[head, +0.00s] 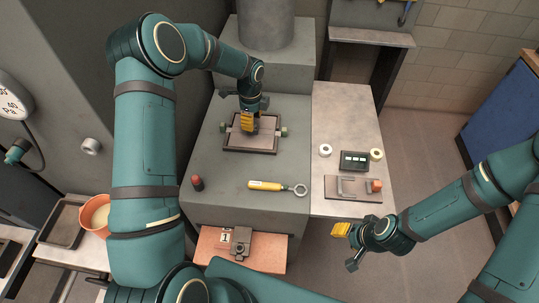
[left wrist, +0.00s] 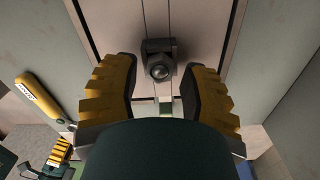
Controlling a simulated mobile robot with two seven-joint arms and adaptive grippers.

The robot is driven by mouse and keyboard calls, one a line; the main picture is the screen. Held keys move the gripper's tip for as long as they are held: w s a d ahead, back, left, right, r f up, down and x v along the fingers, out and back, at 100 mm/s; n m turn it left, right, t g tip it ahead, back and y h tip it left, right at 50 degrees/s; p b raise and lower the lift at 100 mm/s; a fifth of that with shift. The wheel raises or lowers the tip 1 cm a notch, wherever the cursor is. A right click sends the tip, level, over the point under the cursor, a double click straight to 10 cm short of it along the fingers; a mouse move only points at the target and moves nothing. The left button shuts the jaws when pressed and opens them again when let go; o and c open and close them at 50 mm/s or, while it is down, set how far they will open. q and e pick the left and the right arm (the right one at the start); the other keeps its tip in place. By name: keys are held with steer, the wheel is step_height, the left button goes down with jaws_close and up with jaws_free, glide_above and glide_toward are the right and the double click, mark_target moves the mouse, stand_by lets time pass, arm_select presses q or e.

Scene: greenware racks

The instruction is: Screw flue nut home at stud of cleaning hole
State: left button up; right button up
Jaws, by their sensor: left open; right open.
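The cleaning hole's cover (head: 236,138) is a dark framed panel on top of the grey block, with a greenish knob at each side. My left gripper (head: 248,124) points down over its middle. In the left wrist view, a dark angular nut (left wrist: 150,47) with a round stud end (left wrist: 160,71) showing sits on the panel. The yellow-padded fingers of my left gripper (left wrist: 162,85) stand apart on either side of it, with gaps visible. The nut is hidden by the gripper in the head view. My right gripper (head: 348,247) is open and empty at the lower right, clear of the block.
A yellow-handled ring tool (head: 265,185) and a small red-and-black item (head: 197,183) lie on the block's front. The right bench (head: 340,110) holds two rolls, a black case (head: 354,161) and a tray (head: 335,188). An orange bowl (head: 96,214) stands at left.

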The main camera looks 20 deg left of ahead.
arm_select(q)
steer(key=shift+r+p, duration=1.65)
steer(key=shift+r, duration=1.4)
steer(key=shift+f, duration=0.1)
